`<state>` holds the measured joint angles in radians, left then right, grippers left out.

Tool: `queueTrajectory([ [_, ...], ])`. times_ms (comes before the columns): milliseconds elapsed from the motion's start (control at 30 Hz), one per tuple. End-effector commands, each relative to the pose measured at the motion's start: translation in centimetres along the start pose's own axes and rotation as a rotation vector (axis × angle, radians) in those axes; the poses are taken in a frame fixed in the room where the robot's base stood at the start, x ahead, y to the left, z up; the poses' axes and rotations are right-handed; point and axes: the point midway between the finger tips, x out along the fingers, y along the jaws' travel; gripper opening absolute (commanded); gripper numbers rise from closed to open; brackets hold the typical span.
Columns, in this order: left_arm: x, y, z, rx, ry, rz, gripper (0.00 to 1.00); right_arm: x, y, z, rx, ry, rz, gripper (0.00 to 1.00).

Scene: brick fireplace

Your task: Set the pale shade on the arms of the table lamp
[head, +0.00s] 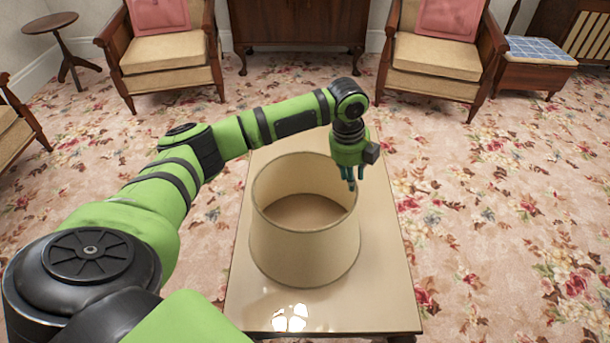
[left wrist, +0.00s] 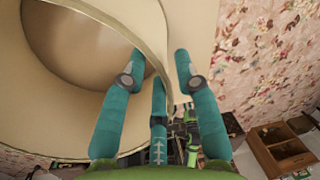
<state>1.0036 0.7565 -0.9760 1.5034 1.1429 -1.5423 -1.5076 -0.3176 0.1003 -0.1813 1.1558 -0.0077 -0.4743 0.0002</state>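The pale shade (head: 300,255), a wide open cream drum, stands upright on a low glossy table (head: 388,285). My left gripper (head: 350,186) points down at the shade's far right rim. In the left wrist view the gripper (left wrist: 161,62) is open, with one finger inside the shade (left wrist: 55,112) and another outside. The rim runs between them, with gaps visible beside the fingers. The table lamp and its arms are not in view. My right gripper is not in view.
Two wooden armchairs (head: 165,60) (head: 435,58) and a dark cabinet (head: 298,35) stand beyond the table. A small round table (head: 50,22) is at the far left. A bench with a blue cushion (head: 540,50) is at the right. The flowered carpet right of the table is clear.

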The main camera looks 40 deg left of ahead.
Motion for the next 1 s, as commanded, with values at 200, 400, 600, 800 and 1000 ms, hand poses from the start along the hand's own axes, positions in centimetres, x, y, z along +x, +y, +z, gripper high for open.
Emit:
queueTrajectory([
  [200,3.2,0.0,0.1,0.0,0.0,0.001,0.31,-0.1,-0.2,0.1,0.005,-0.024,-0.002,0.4],
  [400,3.5,0.0,0.1,0.001,-0.001,0.0,0.31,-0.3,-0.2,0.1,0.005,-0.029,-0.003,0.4],
  [600,3.5,0.0,0.1,0.001,-0.001,0.001,0.0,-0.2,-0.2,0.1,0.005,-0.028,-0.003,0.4],
  [800,3.5,0.0,0.1,0.001,-0.001,0.0,0.0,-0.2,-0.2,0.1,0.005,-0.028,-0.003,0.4],
  [1000,3.4,0.0,0.1,0.001,-0.001,0.0,0.0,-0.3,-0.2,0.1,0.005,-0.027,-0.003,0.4],
])
